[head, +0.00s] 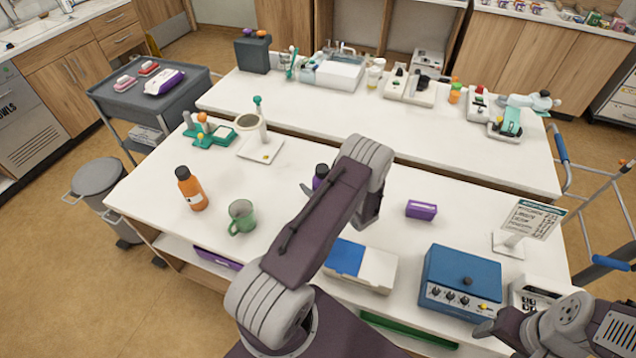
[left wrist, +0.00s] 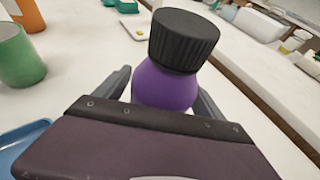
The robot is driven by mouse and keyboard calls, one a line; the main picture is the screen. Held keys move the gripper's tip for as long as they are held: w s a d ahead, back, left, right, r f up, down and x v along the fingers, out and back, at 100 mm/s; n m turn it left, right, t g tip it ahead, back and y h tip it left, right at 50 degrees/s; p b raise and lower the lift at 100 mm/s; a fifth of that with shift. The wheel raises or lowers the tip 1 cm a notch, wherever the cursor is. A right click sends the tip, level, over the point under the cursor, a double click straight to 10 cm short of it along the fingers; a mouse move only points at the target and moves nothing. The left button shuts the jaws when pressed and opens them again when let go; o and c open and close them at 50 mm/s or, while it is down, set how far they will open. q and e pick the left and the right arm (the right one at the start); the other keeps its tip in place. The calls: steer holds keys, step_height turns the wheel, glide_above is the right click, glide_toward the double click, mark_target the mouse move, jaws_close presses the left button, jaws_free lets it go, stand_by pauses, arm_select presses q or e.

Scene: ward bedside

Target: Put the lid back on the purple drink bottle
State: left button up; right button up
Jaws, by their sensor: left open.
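The purple drink bottle (left wrist: 165,88) stands upright on the near table, with a black ribbed lid (left wrist: 184,40) on its top. Whether the lid is fully seated I cannot tell. In the head view the bottle (head: 321,171) is mostly hidden behind my left arm. My left gripper (left wrist: 163,92) is open, with one finger on each side of the bottle below the lid; contact is not clear. In the head view one of its fingers shows just left of the bottle. My right arm is at the lower right of the head view, and its gripper (head: 486,328) shows only partly.
A green mug (head: 241,217) and an orange bottle (head: 191,190) stand left of my left arm. Bare tabletop lies behind the bottle.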

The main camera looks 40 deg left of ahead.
arm_select(q)
steer(key=b+v, duration=0.1)
steer(key=v, duration=1.1)
steer(key=shift+b, duration=0.3)
steer(key=s+d+r+n+g+h, duration=0.1)
steer(key=s+n+g+h, duration=0.15)
steer(key=s+n, duration=0.3)
steer(key=s+r+n+g+h, duration=0.2)
steer(key=s+n+g, duration=0.2)
steer(key=s, duration=0.3)
steer(key=s+d+r+n+t+h, duration=0.2)
steer(key=d+n+h, duration=0.6)
steer(key=d+n, duration=0.4)
steer(key=shift+d+r+n+t, duration=0.45)
steer(key=shift+r+t, duration=0.1)
steer(key=shift+r, duration=0.25)
steer(key=shift+s, duration=0.1)
